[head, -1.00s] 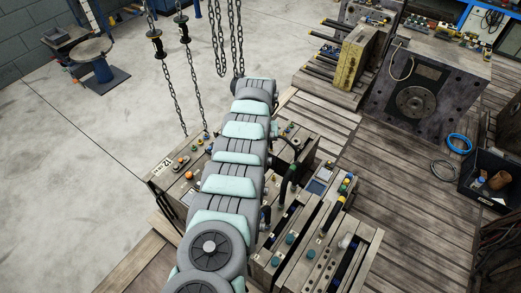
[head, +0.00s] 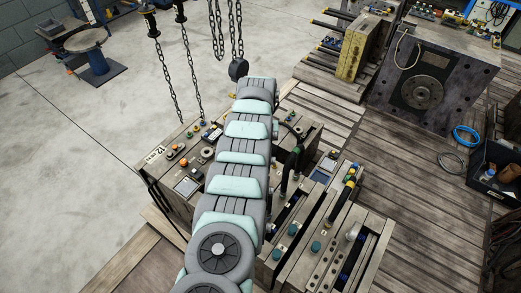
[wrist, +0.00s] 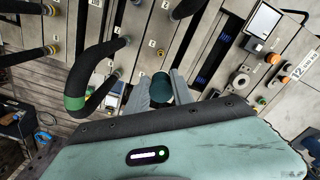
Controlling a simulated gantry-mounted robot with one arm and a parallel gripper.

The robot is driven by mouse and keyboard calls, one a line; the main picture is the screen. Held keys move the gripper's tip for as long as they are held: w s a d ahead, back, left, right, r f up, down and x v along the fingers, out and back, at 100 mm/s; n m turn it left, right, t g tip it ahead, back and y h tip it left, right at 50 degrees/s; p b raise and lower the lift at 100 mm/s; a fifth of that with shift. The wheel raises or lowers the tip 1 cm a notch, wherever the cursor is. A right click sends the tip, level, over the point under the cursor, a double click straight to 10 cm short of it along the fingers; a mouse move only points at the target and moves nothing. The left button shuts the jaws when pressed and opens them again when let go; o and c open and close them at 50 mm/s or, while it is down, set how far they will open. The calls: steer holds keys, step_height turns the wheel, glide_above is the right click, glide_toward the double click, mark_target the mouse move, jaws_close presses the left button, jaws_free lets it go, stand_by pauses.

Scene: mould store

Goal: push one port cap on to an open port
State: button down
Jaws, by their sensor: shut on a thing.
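In the wrist view my gripper (wrist: 162,88) is shut on a dark teal port cap (wrist: 161,86), held between its two grey fingers. The cap is over a pale mould block (wrist: 150,40) with small numbered ports (wrist: 160,53); I cannot tell whether it touches the block. In the head view my arm hides the gripper and the held cap. Other teal caps (head: 315,246) (head: 277,254) sit on the mould blocks to the right of my arm.
A thick black hose (wrist: 88,65) with a green band loops left of the gripper. Black hoses (head: 347,190) also rise from the blocks. Chains (head: 166,70) and a hook block (head: 238,69) hang behind my arm. A large dark mould (head: 425,85) stands at the back right.

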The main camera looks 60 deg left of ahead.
step_height(320, 180, down, 17)
steer(key=b, duration=1.7)
steer(key=shift+s+f+b, duration=0.1)
steer(key=shift+f+b, duration=1.3)
steer(key=shift+f, duration=0.05)
stand_by(3.2)
steer(key=c, duration=1)
jaws_free()
